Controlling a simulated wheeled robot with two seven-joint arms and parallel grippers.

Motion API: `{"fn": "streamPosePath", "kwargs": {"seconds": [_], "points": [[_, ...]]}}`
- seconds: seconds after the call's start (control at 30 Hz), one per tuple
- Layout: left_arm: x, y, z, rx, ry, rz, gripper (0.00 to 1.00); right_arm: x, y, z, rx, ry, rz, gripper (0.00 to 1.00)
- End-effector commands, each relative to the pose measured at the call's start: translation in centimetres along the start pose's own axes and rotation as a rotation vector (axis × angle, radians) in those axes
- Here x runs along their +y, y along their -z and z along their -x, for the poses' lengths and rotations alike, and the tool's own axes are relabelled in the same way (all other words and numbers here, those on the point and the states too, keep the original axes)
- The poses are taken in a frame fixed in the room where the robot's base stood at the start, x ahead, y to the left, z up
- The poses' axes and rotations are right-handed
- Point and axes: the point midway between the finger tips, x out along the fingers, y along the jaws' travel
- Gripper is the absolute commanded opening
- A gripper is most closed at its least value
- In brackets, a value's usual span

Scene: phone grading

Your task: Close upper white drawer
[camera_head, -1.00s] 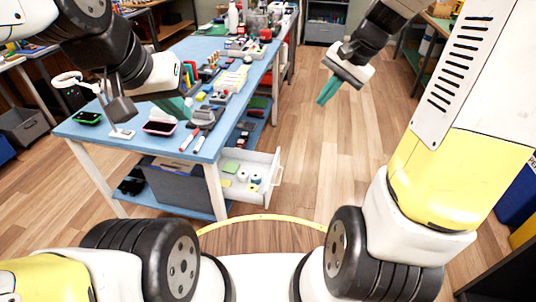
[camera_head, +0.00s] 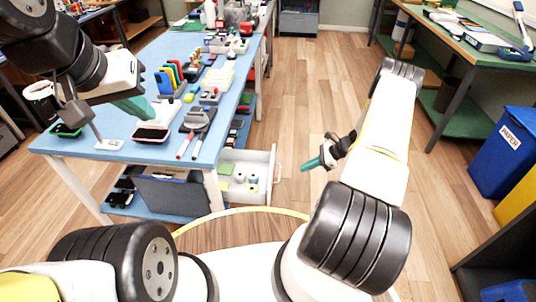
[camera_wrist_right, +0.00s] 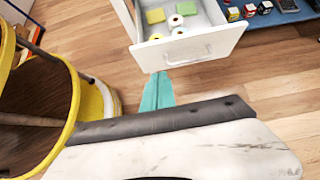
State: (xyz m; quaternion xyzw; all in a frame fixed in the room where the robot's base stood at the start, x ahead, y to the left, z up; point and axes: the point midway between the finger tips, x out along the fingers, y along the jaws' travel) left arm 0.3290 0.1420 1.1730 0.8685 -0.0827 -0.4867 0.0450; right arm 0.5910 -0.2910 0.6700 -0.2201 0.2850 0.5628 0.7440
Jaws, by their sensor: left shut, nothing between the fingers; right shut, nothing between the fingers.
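The white drawer (camera_head: 262,160) stands pulled out from the right side of the blue-topped table, with rolls and green and yellow pads inside. It also shows at the top of the right wrist view (camera_wrist_right: 195,47), its front and handle facing me. My right gripper (camera_head: 306,167) is shut and empty, to the right of the drawer front. In the right wrist view its teal fingertips (camera_wrist_right: 160,78) lie just below the drawer front; I cannot tell whether they touch it. My left gripper (camera_head: 145,112) is shut and empty above the tabletop, near a phone.
The blue table (camera_head: 210,150) carries phones, markers (camera_head: 186,146), a grey holder and several small items. A grey bin (camera_head: 165,190) stands on its lower shelf. Blue (camera_head: 505,150) and yellow bins stand at the right.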

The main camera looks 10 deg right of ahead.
Motion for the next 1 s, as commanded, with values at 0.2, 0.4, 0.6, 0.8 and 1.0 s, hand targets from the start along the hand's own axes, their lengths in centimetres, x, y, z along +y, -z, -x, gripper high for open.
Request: {"fn": "streamPosePath", "kwargs": {"seconds": [0.2, 0.4, 0.6, 0.8, 1.0], "points": [[0.0, 0.0, 0.0, 0.000, 0.000, 0.000, 0.00, 0.2, 0.4, -2.1, -0.006, -0.001, -0.013, 0.00], [0.0, 0.0, 0.0, 0.000, 0.000, 0.000, 0.00, 0.3, 0.3, -6.3, -0.005, -0.003, -0.011, 0.00], [0.0, 0.0, 0.0, 0.000, 0.000, 0.000, 0.00, 0.2, 0.3, -10.4, -0.005, -0.002, -0.010, 0.00], [0.0, 0.0, 0.0, 0.000, 0.000, 0.000, 0.00, 0.1, -1.7, -12.4, -0.005, -0.001, -0.009, 0.00], [0.0, 0.0, 0.0, 0.000, 0.000, 0.000, 0.00, 0.1, -2.4, -13.2, -0.003, 0.001, -0.010, 0.00]]}}
